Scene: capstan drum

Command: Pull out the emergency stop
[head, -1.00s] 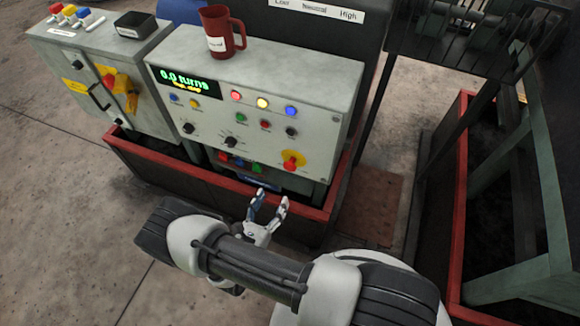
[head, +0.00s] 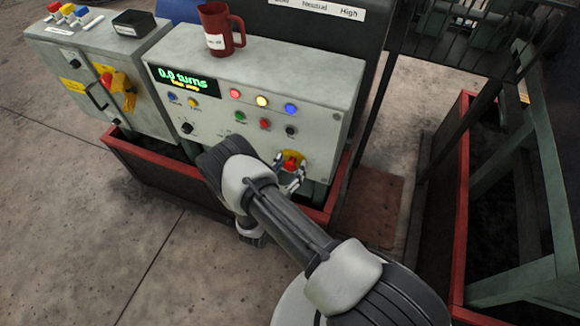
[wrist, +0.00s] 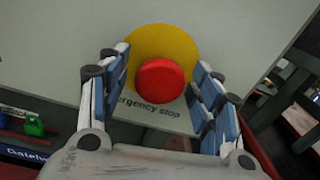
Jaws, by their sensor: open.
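The emergency stop is a red mushroom button on a yellow round plate, low at the right of the grey control panel. In the wrist view its red head (wrist: 161,81) sits between my open fingers, with part of the yellow plate (wrist: 165,40) and the "emergency stop" label below it. In the head view the red button (head: 291,160) is partly covered by my fingers. My gripper (head: 289,174) is open in front of it. Its fingers (wrist: 162,90) stand one on each side of the button, with gaps visible. I cannot tell the exact depth to the panel.
The panel (head: 330,135) carries other lit buttons and knobs close by, and a display reading "0.0 turns". A red mug (head: 220,30) stands on top. A red-edged guard (head: 160,160) runs below. A second cabinet (head: 60,80) stands at left, a dark frame (head: 545,160) at right.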

